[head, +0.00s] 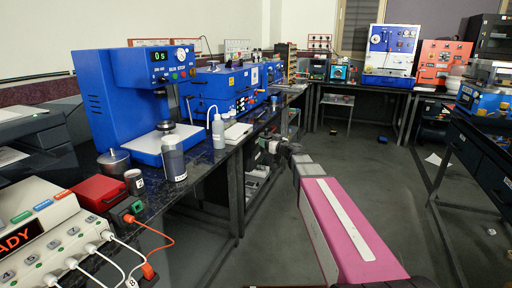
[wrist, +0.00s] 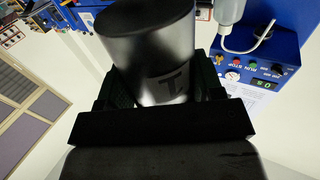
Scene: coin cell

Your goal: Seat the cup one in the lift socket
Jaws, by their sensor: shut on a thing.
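A shiny grey metal cup (wrist: 150,60) fills the middle of the wrist view. It bears a dark mark like an upside-down 1. My gripper (wrist: 158,88) is shut on its sides, with a dark finger on either side. In the head view my gripper (head: 266,147) is small and dark, beside the bench's front edge, and I cannot make out the cup there.
An orange cable (head: 158,233) hangs over the edge.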

